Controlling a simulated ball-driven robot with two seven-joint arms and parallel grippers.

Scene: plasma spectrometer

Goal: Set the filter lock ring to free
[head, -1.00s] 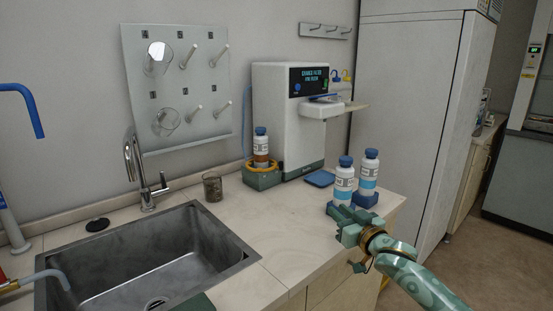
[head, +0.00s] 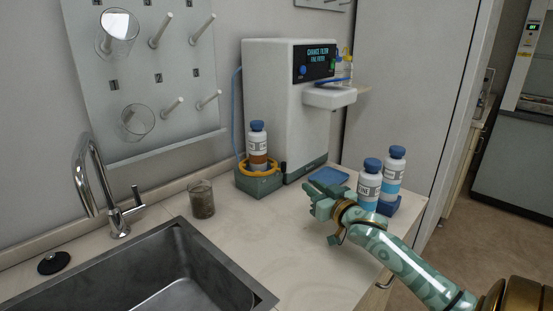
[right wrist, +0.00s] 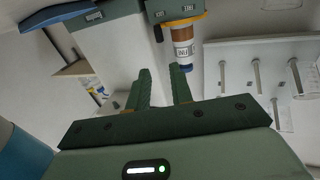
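The filter lock ring (head: 258,168) is an orange-yellow ring on a green base (head: 259,185), around the foot of a white bottle with a brown band (head: 257,145) and blue cap. A small dark knob sits at the ring's right side. In the right wrist view, the picture is inverted; the ring (right wrist: 184,20) and bottle (right wrist: 183,46) show beyond the fingers, near small labels on the base too small to read surely. My right gripper (head: 318,202) is right of the base and apart from it. Its fingers (right wrist: 162,82) are separated with nothing between them. My left gripper is out of view.
The white spectrometer (head: 285,110) reads "CHANGE FILTER". A blue pad (head: 328,176) and two blue-capped bottles (head: 369,184) (head: 393,170) stand right of it, close to my right arm. A glass beaker (head: 202,200) and the sink (head: 165,275) are left. Counter in front of the base is clear.

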